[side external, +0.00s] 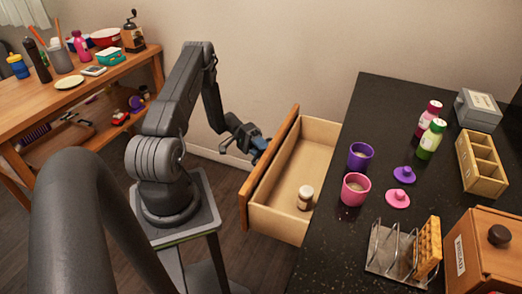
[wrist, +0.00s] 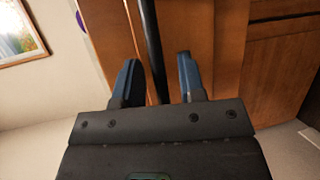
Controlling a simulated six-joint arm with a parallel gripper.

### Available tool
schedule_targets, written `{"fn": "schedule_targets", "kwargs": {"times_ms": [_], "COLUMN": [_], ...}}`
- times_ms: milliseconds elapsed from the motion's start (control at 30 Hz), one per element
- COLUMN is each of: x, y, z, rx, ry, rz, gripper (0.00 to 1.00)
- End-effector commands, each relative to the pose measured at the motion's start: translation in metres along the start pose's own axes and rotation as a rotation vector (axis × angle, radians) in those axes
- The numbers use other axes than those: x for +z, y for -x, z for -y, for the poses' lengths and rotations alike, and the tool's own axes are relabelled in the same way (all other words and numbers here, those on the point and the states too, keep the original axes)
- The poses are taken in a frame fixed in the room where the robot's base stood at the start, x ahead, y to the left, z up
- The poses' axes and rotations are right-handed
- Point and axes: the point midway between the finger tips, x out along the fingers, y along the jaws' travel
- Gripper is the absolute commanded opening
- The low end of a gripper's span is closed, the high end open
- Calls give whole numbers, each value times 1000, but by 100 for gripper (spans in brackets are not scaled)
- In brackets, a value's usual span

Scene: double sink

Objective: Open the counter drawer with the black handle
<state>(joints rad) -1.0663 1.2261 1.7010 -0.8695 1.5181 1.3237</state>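The counter drawer (side external: 262,170) is pulled well out from under the dark counter, with its wooden front facing my arm. A small jar with a brown lid (side external: 305,197) stands inside it. My gripper (side external: 260,144) is at the outer face of the drawer front, towards its far end. In the wrist view, the black handle (wrist: 151,35) runs as a bar between the two blue fingers of my gripper (wrist: 157,70). The fingers are apart, with a visible gap on each side of the bar. The handle is hidden in the side view.
The black counter (side external: 345,250) holds a purple cup (side external: 360,156), a pink cup (side external: 355,189), bottles, a toast rack and a bread box (side external: 485,255). A wooden bench (side external: 75,90) with several items stands at the left. Floor shows between my base and the drawer.

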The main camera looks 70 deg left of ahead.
Motion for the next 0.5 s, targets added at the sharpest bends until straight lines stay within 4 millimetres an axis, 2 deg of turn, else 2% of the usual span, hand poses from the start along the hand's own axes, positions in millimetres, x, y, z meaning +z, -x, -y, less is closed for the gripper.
{"fn": "schedule_targets", "kwargs": {"times_ms": [167,267,433,500], "x": [0,-2,-8,-6], "y": [1,8,41,44], "z": [0,-4,-21,-34], "rx": [-5,-55,-313,-424], "ry": [0,-3,12,53], "rz": [4,29,121,125], "gripper": [38,38,38,38]}}
